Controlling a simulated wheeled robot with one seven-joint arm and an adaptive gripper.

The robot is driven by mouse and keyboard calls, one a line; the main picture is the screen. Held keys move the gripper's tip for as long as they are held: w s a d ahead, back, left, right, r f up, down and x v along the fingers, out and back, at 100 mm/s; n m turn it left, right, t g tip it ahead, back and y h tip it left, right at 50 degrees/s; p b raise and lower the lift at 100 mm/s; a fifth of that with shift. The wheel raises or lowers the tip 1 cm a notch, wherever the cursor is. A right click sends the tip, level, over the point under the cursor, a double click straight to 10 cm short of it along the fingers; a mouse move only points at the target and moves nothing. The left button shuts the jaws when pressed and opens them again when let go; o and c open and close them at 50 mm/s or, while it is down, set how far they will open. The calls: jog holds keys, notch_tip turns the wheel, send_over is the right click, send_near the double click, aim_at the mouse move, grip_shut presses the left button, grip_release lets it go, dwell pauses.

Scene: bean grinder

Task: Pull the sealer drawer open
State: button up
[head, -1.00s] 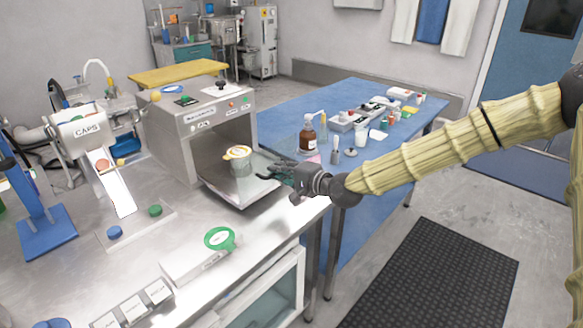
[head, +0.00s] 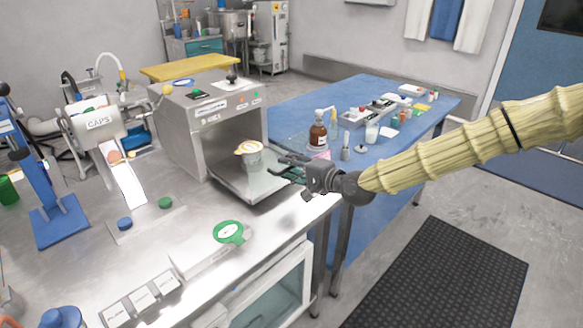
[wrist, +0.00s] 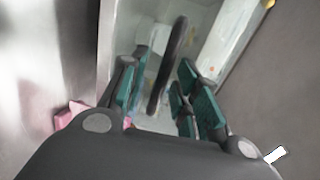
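The sealer (head: 186,137) is a steel box with an open front, on the steel bench. Its drawer (head: 258,188) is a flat tray that juts out of the opening. A cup with a yellow-rimmed lid (head: 250,158) stands upright on the tray. My gripper (head: 284,169) is at the tray's right front side, with its fingers over the edge. In the wrist view, its teal-padded fingers (wrist: 163,88) are apart. A dark curved bar, seemingly the drawer handle (wrist: 172,55), lies between them, with gaps on both sides. Contact with it cannot be told.
A green tape ring (head: 229,232) lies on a white box on the bench in front. The caps dispenser (head: 98,123) stands left of the sealer. A blue table (head: 300,105) with a brown bottle (head: 318,134) and small items stands behind my gripper. Dark-matted floor is clear at right.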

jog(key=v, duration=1.2)
dwell(0.3)
jog(key=s+a+f+g, duration=0.1)
jog(key=s+f, duration=0.1)
jog(key=f, duration=0.2)
jog(key=s+f+n+g+h, duration=0.1)
jog(key=s+f, duration=0.1)
jog(key=f, duration=0.3)
jog(key=s+a+f+g+h+p, duration=0.1)
jog(key=s+f, duration=0.1)
jog(key=f, duration=0.3)
jog(key=shift+s+a+f, duration=0.2)
jog(key=shift+s+a, duration=0.1)
jog(key=shift+a, duration=0.05)
jog(key=s+f+n+g+h+p, duration=0.1)
jog(key=s+f+n+g+h, duration=0.15)
jog(key=s+f, duration=0.95)
jog(key=s+d+f+n+g+h, duration=0.1)
jog(key=s+d+f+g+h, duration=0.1)
jog(key=s+d+f, duration=0.2)
jog(key=s+d+f+n+g+h+p, duration=0.1)
jog(key=s+d+f, duration=0.4)
jog(key=s, duration=0.6)
jog(key=s+d+f+n+g+h+p, duration=0.1)
jog(key=s+d+f+n+g+h, duration=0.2)
jog(key=s, duration=0.5)
jog(key=shift+s+d+f, duration=0.2)
jog(key=shift+d+f, duration=0.45)
jog(key=shift+d, duration=0.1)
jog(key=shift+n, duration=0.25)
